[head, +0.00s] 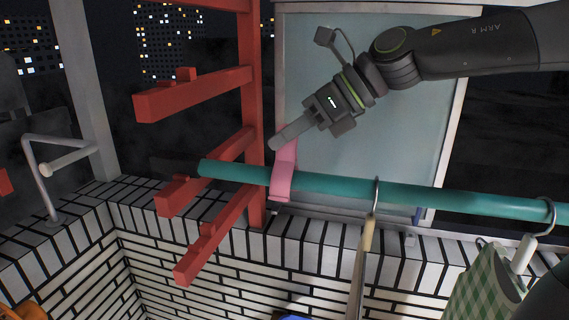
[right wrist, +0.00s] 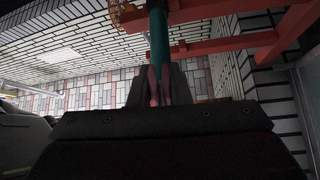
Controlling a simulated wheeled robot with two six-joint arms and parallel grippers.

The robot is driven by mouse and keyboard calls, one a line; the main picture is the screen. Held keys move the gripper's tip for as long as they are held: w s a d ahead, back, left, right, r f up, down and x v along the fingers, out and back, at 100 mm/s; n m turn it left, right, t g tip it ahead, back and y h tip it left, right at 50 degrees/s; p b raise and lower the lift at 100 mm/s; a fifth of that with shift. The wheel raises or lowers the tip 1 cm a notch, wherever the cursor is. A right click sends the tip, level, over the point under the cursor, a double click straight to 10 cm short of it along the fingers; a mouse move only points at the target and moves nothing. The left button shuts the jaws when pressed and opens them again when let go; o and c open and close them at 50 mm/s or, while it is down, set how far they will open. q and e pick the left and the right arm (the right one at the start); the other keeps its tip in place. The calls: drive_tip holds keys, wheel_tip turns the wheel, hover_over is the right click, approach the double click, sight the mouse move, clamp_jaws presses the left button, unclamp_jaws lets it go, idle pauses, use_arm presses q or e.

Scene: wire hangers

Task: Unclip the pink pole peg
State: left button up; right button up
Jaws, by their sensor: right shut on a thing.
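The pink pole peg (head: 283,180) sits across the teal pole (head: 330,184), near the pole's left end. Its lower part overlaps the front of the pole, and its upper part rises to my right gripper (head: 279,143). The right gripper comes in from the upper right and is shut on the top of the peg. In the right wrist view, the pink peg (right wrist: 158,86) shows between the dark fingers, with the teal pole (right wrist: 158,38) running away beyond it. Whether the peg's jaws still grip the pole is hard to tell. My left gripper is not in view.
A red rack (head: 252,120) with several arms stands close left of the peg, by the pole's end. A wire hanger (head: 376,190) hangs right of the peg. A green checked garment (head: 480,287) hangs farther right. A pale panel (head: 400,125) stands behind.

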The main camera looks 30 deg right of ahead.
drive_tip(key=shift+r, duration=0.1)
wheel_tip(320, 180, up, 7)
drive_tip(key=d, duration=0.1)
drive_tip(key=shift+w, duration=0.4)
idle(0.4)
